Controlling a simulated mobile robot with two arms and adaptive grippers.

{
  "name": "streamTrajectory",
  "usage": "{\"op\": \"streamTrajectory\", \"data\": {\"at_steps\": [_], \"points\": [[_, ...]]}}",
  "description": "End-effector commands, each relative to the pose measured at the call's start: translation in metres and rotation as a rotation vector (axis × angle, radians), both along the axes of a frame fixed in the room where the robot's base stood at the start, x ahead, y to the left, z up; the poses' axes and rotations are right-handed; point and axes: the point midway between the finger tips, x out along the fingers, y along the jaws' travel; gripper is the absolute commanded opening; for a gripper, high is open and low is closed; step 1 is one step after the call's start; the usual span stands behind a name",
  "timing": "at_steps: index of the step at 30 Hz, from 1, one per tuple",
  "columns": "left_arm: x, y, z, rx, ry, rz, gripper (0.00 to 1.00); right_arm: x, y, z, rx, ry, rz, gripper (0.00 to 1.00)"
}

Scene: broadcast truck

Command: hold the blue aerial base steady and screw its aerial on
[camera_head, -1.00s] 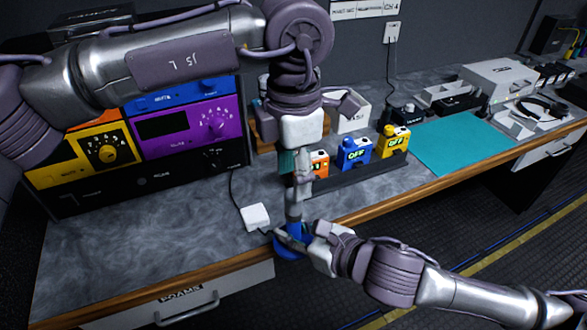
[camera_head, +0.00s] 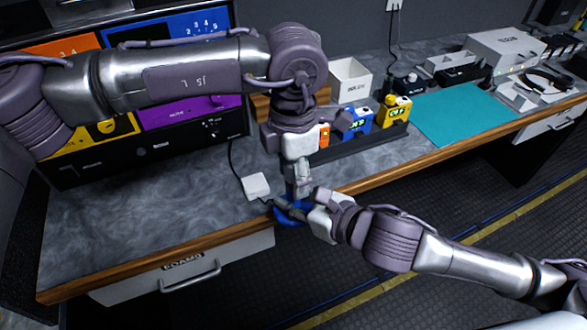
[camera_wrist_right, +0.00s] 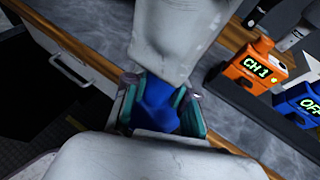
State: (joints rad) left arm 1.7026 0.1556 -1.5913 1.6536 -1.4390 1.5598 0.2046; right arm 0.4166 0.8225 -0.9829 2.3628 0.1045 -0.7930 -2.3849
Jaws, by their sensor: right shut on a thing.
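The blue aerial base (camera_head: 294,213) is at the front edge of the counter, largely covered by my grippers. My right gripper (camera_head: 283,207) is shut on it from the right; the right wrist view shows the blue base (camera_wrist_right: 158,105) between the teal-lined fingers (camera_wrist_right: 160,112). My left gripper (camera_head: 297,187) points down from above, right over the base. In the right wrist view its grey body (camera_wrist_right: 175,45) hides the top of the base. I cannot make out the aerial, nor whether the left fingers are open or shut.
A white box (camera_head: 256,186) with a cable lies left of the grippers. A dark rack holds orange (camera_head: 324,135), blue (camera_head: 355,122) and yellow (camera_head: 395,109) units behind. A teal mat (camera_head: 463,114) lies to the right. Coloured rack panels (camera_head: 190,112) stand at the left.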

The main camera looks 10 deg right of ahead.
Motion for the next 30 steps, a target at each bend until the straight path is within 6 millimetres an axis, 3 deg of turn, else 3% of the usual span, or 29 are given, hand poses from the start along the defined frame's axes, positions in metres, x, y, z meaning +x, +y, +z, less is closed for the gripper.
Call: {"op": "streamTrajectory", "data": {"at_steps": [1, 8, 15, 16, 19, 20, 30], "points": [[0.0, 0.0, 0.0002, 0.0, 0.0, 0.0, 0.4, 0.0002, 0.0003, 0.0015, 0.002, -0.003, 0.001, 0.0], [0.0001, 0.0, 0.0004, 0.0, 0.0, 0.0, 0.02, 0.0001, 0.0002, 0.0014, 0.002, -0.003, 0.001, 0.0], [0.0002, 0.0, 0.0005, 0.0, 0.0, 0.0, 0.0, 0.0001, 0.0003, 0.0014, 0.002, -0.003, 0.001, 0.0], [0.0002, 0.0, 0.0005, 0.0, 0.0, 0.0, 0.36, 0.0001, 0.0003, 0.0014, 0.002, -0.003, 0.001, 0.0], [0.0002, 0.0, 0.0005, 0.0, 0.0, 0.0, 0.53, 0.0001, 0.0003, 0.0014, 0.002, -0.003, 0.001, 0.0], [0.0002, 0.0, 0.0005, 0.0, 0.0, 0.0, 0.56, 0.0001, 0.0003, 0.0014, 0.002, -0.003, 0.001, 0.0], [0.0003, -0.0002, 0.0032, -0.001, 0.0, 0.0, 0.56, 0.0001, 0.0002, 0.0014, 0.002, -0.003, 0.001, 0.0]]}}
